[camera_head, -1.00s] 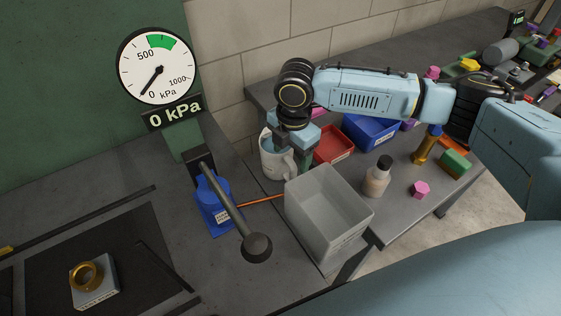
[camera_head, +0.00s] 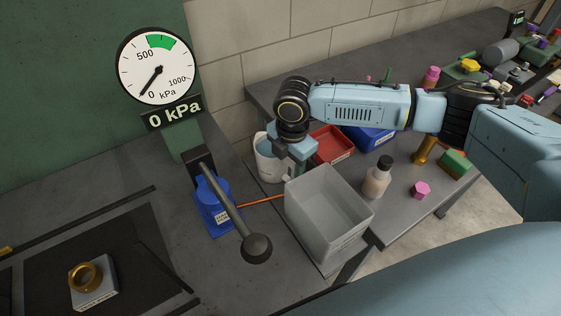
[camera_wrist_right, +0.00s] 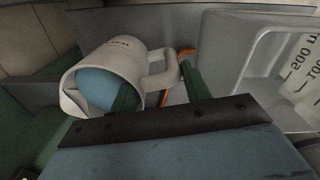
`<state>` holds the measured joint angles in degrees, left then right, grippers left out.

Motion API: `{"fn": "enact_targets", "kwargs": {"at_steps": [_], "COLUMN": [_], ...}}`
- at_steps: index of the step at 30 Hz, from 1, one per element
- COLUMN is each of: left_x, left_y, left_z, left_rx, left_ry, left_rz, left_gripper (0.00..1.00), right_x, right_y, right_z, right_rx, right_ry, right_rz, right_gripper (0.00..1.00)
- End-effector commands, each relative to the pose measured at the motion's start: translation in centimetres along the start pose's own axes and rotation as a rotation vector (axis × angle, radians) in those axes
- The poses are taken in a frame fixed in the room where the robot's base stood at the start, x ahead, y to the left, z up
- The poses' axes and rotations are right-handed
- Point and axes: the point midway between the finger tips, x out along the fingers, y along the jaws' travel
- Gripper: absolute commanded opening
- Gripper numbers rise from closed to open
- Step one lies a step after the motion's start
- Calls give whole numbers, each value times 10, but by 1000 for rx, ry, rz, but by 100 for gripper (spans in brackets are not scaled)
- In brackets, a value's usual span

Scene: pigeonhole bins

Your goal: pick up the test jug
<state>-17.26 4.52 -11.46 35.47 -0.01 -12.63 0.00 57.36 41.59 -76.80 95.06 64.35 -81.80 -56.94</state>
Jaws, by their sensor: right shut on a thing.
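The test jug is a white jug (camera_head: 267,174) with blue contents, standing on the grey bench beside the clear bin in the head view. In the right wrist view the jug (camera_wrist_right: 121,57) shows its open mouth, blue inside and side handle. My right gripper (camera_head: 293,169) is low at the jug's right side, covering the handle in the head view. In the wrist view its green fingers (camera_wrist_right: 160,90) lie on either side of the jug's handle and near wall; it is shut on the jug. Exactly where the fingers press is partly hidden. My left gripper is not in view.
The grey bin (camera_head: 322,240) stands close in front of the jug. A blue pump (camera_head: 213,208) with a long lever is at its left. A red tray (camera_head: 333,143), blue bin (camera_head: 370,137) and bottle (camera_head: 377,179) lie to the right. The wall is behind.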

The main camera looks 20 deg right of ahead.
Motion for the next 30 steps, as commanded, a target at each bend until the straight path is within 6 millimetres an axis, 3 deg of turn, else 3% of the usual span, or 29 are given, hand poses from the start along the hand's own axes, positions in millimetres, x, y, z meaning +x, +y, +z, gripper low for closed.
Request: {"fn": "enact_targets", "kwargs": {"at_steps": [11, 24, 30], "left_x": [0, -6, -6], "left_y": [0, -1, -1], "left_z": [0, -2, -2], "left_rx": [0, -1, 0], "left_ry": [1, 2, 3], "left_rz": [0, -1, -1], "left_gripper": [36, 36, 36], "right_x": [-5, -82, -99], "right_y": [0, 3, 3], "right_z": [-1, 0, 0], "right_rx": [-2, 0, -1], "right_ry": [1, 1, 0], "right_rz": [1, 5, 2], "right_gripper": [15, 15, 15]}}
